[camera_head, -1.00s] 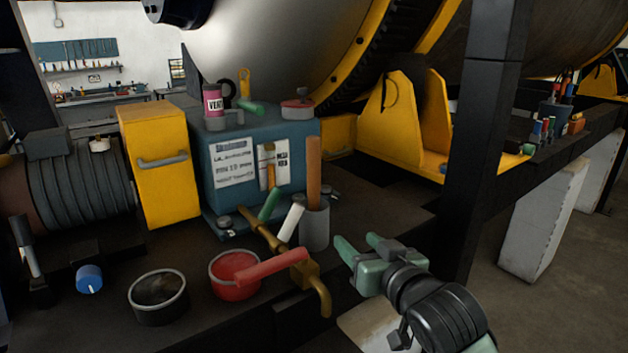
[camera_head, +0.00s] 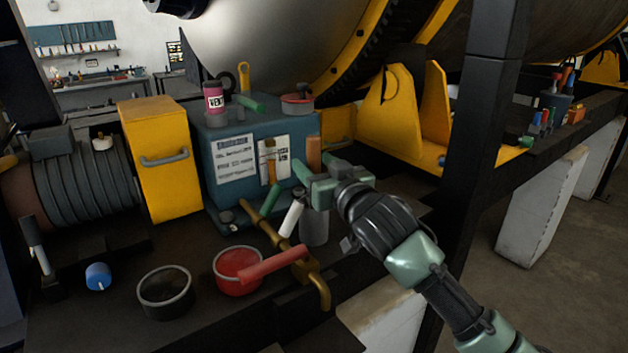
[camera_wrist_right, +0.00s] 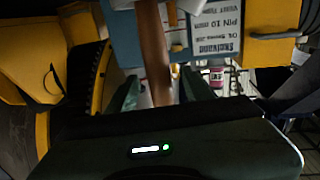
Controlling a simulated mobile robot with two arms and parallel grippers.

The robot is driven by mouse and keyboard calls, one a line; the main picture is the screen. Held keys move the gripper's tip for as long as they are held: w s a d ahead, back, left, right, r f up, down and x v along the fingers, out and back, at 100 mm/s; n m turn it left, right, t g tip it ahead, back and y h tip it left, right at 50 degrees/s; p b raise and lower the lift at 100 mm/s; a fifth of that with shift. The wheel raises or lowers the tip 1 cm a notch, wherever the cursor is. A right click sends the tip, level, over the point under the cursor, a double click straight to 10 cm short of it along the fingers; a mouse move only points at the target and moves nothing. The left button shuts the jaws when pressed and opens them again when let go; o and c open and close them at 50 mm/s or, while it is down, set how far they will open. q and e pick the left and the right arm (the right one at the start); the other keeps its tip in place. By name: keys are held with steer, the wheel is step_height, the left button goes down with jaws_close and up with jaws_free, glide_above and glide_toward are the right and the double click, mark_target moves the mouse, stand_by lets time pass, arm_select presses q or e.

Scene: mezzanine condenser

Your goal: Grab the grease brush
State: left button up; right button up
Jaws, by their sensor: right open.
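A brown wooden handle (camera_head: 314,148), likely the grease brush's, stands upright in a grey cup (camera_head: 315,228) on the dark bench. Its lower end is hidden by the cup and my gripper. My right gripper (camera_head: 315,167) is open at the handle, above the cup's rim. In the right wrist view the handle (camera_wrist_right: 153,50) passes between the two open fingers, with no clear grip on it. A white handle (camera_head: 291,219) leans beside the cup. My left gripper is not in view.
A blue box (camera_head: 225,170) with labels stands behind the cup. A red pot (camera_head: 238,266) with a red handle across it, a dark pot (camera_head: 165,290) and a brass pipe (camera_head: 318,285) stand in front. A black post (camera_head: 480,130) rises on the right.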

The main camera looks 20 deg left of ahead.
steer(key=shift+w+a+f, duration=0.1)
steer(key=shift+w+a, duration=0.15)
steer(key=shift+a, duration=0.1)
jaws_close()
